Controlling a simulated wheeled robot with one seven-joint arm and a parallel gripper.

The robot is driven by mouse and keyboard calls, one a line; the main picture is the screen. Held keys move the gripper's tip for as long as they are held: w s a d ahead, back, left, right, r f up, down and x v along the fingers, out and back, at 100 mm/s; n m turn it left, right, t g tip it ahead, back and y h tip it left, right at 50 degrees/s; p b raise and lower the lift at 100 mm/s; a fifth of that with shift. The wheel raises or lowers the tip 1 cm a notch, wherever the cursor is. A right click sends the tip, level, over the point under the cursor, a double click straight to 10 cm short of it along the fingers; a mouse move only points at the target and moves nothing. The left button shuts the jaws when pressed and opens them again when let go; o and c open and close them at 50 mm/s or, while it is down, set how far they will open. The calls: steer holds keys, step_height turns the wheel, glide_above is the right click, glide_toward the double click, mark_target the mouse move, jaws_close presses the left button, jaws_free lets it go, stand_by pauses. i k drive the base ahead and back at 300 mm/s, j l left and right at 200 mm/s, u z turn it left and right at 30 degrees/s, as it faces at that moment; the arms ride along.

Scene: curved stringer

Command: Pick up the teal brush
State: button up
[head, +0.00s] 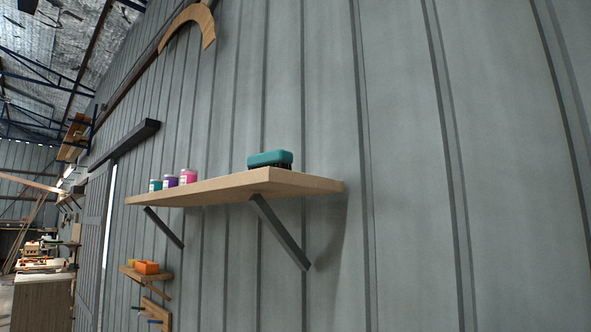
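The teal brush (270,158) lies on a wooden wall shelf (225,188), near the shelf's right end. Its teal back faces up and its dark bristles rest on the board. My gripper is not in the head view.
Several small jars (171,181) with teal, purple and pink colours stand left of the brush on the same shelf. Dark brackets (280,232) hold the shelf to the grey panelled wall (430,200). A lower shelf (146,274) carries orange and yellow items. A workbench (42,300) stands far left.

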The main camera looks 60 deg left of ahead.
mark_target(282, 159)
steer(key=u, duration=0.45)
steer(key=k+u, duration=0.1)
steer(key=u, duration=0.75)
steer(key=k+u, duration=0.15)
steer(key=u, duration=0.7)
steer(key=j+z, duration=0.1)
steer(key=z, duration=2.1)
steer(key=u, duration=2.2)
steer(key=j+z, duration=0.1)
